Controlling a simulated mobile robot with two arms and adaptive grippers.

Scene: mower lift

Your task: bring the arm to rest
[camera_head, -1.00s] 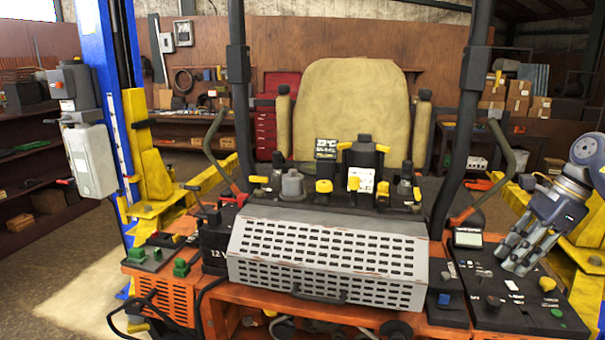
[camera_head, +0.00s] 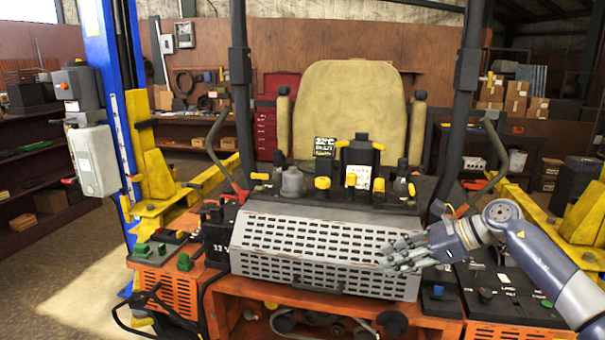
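My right gripper (camera_head: 405,253) reaches in from the right on my grey-blue arm (camera_head: 545,262). Its fingers point left, in front of the right end of the perforated grey cover (camera_head: 315,252) on the mower. The fingers look spread, with nothing visible between them. Whether the fingertips touch the cover cannot be told. The right control panel (camera_head: 500,297) is partly hidden behind my arm. My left gripper is not in view.
The yellow seat (camera_head: 350,110) stands behind the cover, between two dark upright posts. A blue lift post (camera_head: 108,120) with a grey control box (camera_head: 93,160) stands at the left. Yellow lift arms flank the mower. Open floor shows at lower left.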

